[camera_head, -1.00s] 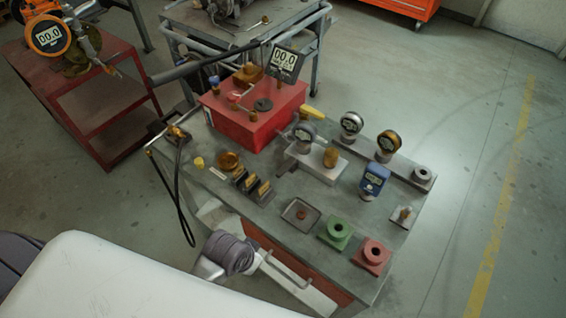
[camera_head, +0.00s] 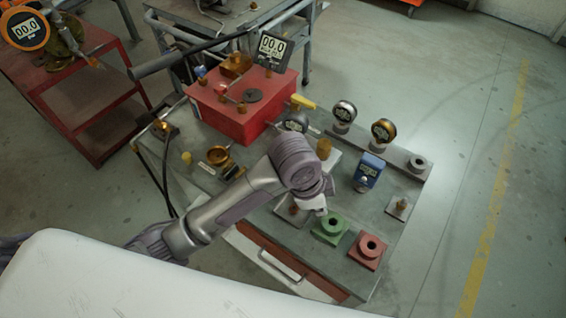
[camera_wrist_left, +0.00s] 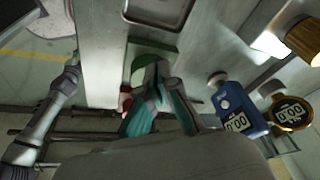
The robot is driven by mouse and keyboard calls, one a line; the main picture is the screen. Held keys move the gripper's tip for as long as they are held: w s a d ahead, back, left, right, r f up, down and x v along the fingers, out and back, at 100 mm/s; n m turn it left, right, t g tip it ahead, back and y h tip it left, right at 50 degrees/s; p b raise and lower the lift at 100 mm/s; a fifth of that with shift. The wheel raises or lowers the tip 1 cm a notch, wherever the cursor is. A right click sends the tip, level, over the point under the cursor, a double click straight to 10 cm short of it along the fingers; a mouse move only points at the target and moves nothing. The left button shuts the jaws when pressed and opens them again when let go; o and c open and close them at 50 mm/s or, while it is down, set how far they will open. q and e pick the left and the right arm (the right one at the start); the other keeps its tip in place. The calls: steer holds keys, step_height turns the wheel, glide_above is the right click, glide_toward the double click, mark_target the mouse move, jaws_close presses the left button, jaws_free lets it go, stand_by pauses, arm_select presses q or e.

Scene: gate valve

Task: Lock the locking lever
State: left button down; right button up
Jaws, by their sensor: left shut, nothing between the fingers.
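I cannot make out for sure which part is the locking lever; a yellow lever-like handle (camera_head: 302,102) shows at the right end of the red box (camera_head: 245,118) in the head view. My left gripper (camera_head: 318,204) is over the front half of the bench, above the tray and close to the green block (camera_head: 331,228). In the left wrist view my left gripper (camera_wrist_left: 160,76) is shut and empty, in front of the green block (camera_wrist_left: 140,57). It is apart from the yellow handle. My right gripper is not in view.
A blue gauge (camera_head: 368,172) and a red block (camera_head: 368,249) stand right of the gripper. Round gauges (camera_head: 384,131) line the back right. A long dark bar (camera_head: 180,58) reaches left from the red box. The floor right of the bench is clear.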

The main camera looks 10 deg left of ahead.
arm_select(q)
steer(key=w+a+r+m+y, duration=0.5)
steer(key=w+r+m+y, duration=0.1)
steer(key=w+r, duration=0.1)
steer(key=shift+w+r+m, duration=0.15)
steer(key=shift+w+m, duration=0.25)
steer(key=shift+w, duration=0.35)
steer(key=x, duration=0.9)
steer(key=shift+s+a+f+p, duration=0.15)
steer(key=shift+f+p, duration=0.15)
steer(key=shift+f, duration=0.05)
steer(key=shift+w+a+f+p, duration=0.1)
steer(key=shift+w+a+p, duration=0.25)
steer(key=shift+a, duration=0.55)
steer(key=shift+w+a+f+p, duration=0.15)
steer(key=shift+w+a, duration=0.3)
steer(key=shift+a, duration=0.5)
steer(key=shift+r, duration=0.15)
steer(key=shift+a+m+p, duration=0.15)
steer(key=shift+m+p, duration=0.25)
steer(key=shift+p, duration=0.05)
